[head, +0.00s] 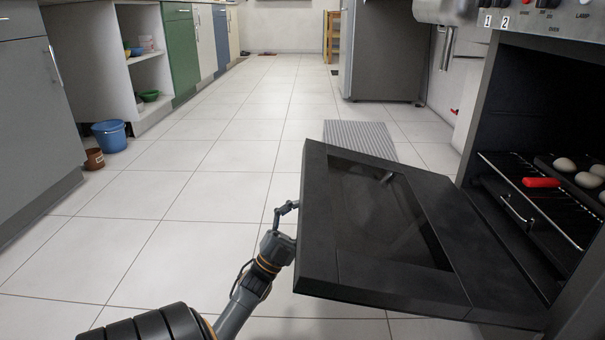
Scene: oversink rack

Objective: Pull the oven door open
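The black oven door (440,288) is folded down, its inner face with the dark glass window (385,212) turned upward. It is close to level, and its free edge points left. The oven cavity (520,120) stands open at the right. My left gripper (288,212) is at the door's free edge, with one finger showing just left of it. The other finger and any door handle are hidden by the door, so I cannot tell whether it grips anything. My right gripper is not in view.
Inside the oven are a wire rack (530,205), a red object (541,182) and several pale round items (564,164). A striped mat (358,137) lies beyond the door. A blue bucket (110,136) and brown pot (95,159) stand by the left cabinets. The tiled floor between is clear.

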